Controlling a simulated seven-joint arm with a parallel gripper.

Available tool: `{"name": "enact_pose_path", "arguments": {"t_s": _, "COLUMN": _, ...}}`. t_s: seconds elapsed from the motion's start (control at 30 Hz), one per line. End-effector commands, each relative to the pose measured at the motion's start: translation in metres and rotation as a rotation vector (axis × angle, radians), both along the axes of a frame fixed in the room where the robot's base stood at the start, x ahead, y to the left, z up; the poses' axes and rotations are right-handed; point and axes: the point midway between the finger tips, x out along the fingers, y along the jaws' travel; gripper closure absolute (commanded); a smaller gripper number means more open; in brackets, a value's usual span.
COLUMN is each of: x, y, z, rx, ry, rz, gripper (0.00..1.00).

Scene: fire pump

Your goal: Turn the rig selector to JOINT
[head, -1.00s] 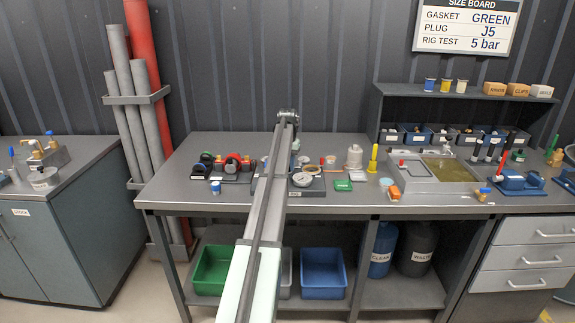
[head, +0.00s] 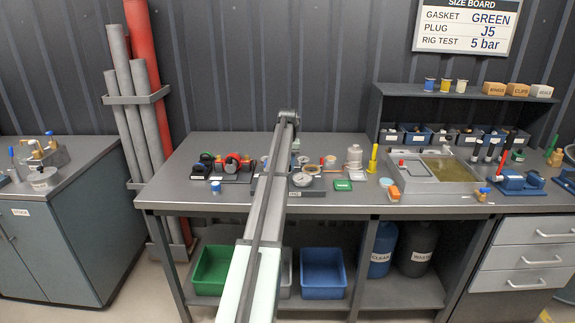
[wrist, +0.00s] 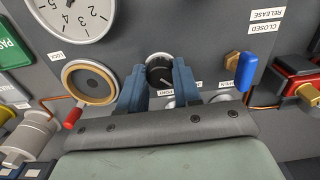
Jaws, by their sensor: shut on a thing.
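The rig selector is a round black knob (wrist: 159,72) with a light pointer line on the rig's grey panel (wrist: 203,28), in the middle of the wrist view. My gripper (wrist: 158,80) is shut on the knob, with one blue finger on each side of it. The labels under the knob are partly covered by my fingers, so I cannot read which position the pointer is at. In the head view my arm hides the knob and most of the rig.
Beside the knob are a brass-ringed port (wrist: 90,82) with a red lever, a blue-handled valve (wrist: 246,70) and a pressure gauge (wrist: 72,12). The gauge also shows in the head view (head: 302,179). A green PASS block (wrist: 12,50) is at the left edge.

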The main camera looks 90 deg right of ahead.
Motion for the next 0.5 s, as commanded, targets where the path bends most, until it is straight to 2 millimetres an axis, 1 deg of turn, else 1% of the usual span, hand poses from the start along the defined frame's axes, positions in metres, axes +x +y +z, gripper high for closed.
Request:
{"name": "enact_pose_path", "arguments": {"t_s": 0.17, "x": -0.0001, "y": -0.0005, "z": 0.0004, "rx": -0.001, "ry": 0.000, "rz": 0.001, "gripper": 0.98}}
{"name": "enact_pose_path", "arguments": {"t_s": 0.2, "x": -0.0001, "y": -0.0005, "z": 0.0004, "rx": -0.001, "ry": 0.000, "rz": 0.001, "gripper": 0.63}}
{"name": "enact_pose_path", "arguments": {"t_s": 0.43, "x": 0.0000, "y": -0.0003, "z": 0.0003, "rx": -0.001, "ry": 0.000, "rz": 0.000, "gripper": 0.42}}
{"name": "enact_pose_path", "arguments": {"t_s": 0.5, "x": 0.0000, "y": -0.0003, "z": 0.0002, "rx": -0.001, "ry": 0.000, "rz": 0.000, "gripper": 0.42}}
